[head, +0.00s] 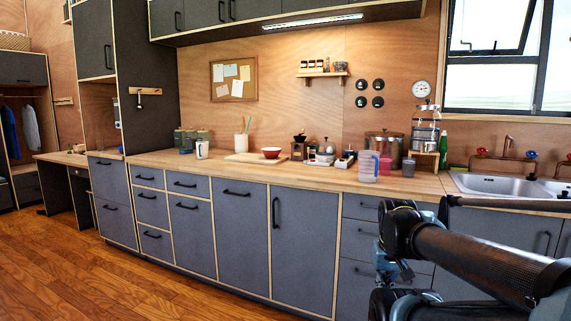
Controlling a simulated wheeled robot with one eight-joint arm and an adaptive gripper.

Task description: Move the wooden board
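The wooden board (241,158) is a pale, thin, flat board lying on the wooden counter, left of the middle of the head view. A red bowl (271,154) with a pale inside sits at its right part and hides some of it. My arm reaches in from the right edge, in front of the lower cabinets. My gripper (386,266) seems to be the dark and bluish part below the arm's end, well to the right of the board and apart from it. Its fingers cannot be made out clearly, and I see nothing held.
The counter (215,163) is free just left of the board, beside a white mug (202,150). A pencil cup (241,143) stands behind the board. A grinder (299,147), jars and a clear container (368,166) stand to its right. The wooden floor (130,275) in front is clear.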

